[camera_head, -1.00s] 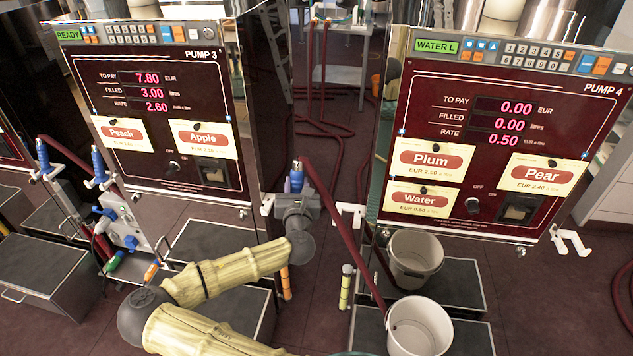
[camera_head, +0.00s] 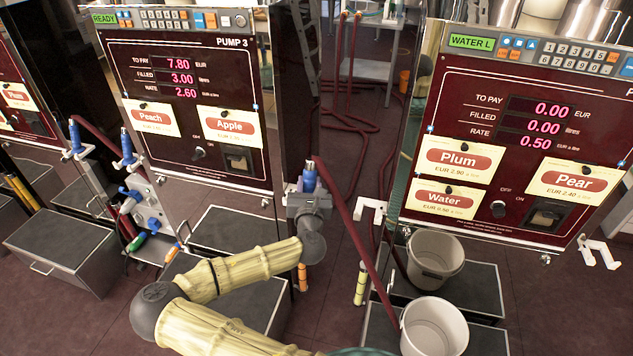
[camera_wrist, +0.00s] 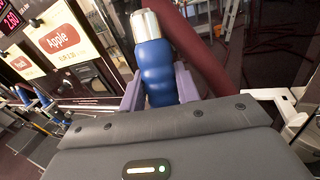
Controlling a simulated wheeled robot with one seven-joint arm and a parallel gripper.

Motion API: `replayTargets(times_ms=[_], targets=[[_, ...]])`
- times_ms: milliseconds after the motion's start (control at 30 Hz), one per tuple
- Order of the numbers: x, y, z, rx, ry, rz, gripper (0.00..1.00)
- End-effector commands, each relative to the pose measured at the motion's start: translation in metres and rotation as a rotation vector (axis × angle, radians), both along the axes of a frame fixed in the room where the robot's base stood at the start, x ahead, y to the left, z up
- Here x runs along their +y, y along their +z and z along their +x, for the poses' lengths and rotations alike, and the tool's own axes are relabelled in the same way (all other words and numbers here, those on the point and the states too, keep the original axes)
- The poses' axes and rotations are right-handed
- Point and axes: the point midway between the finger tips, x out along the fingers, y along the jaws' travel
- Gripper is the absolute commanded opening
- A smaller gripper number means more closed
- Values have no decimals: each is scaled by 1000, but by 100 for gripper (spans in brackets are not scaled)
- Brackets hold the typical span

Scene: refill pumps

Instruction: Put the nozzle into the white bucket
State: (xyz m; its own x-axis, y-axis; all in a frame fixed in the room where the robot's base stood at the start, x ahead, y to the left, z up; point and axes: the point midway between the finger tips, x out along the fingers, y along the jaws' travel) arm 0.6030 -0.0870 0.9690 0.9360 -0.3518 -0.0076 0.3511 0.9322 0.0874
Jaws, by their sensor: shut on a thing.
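My gripper (camera_head: 309,190) is shut on the blue nozzle (camera_head: 309,176), between pump 3 and pump 4. In the wrist view, the blue grip of the nozzle (camera_wrist: 157,70) sits between the gripper's fingers, with a metal end pointing up in the picture. A dark red hose (camera_head: 352,228) runs from the nozzle down past the buckets. A white bucket (camera_head: 432,330) stands at the front, below pump 4, to the right of and lower than my gripper. A second, greyer white bucket (camera_head: 436,262) stands just behind it. The nozzle is apart from both.
Pump 3 (camera_head: 190,140) is left of my gripper and pump 4 (camera_head: 520,150) is right. An empty white holder (camera_head: 370,207) juts out at pump 4's left edge, another (camera_head: 598,252) at its right. Other blue nozzles (camera_head: 127,142) hang left of pump 3.

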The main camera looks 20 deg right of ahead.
Motion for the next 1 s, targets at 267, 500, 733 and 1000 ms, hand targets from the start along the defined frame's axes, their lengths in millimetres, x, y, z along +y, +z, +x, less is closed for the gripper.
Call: replayTargets(times_ms=[267,500,733,1000], targets=[[49,-102,-19,25,212,9,4],[83,-165,-59,0,344,4,4],[88,-174,-67,-11,363,-1,4],[87,-173,-67,-10,361,-1,4]])
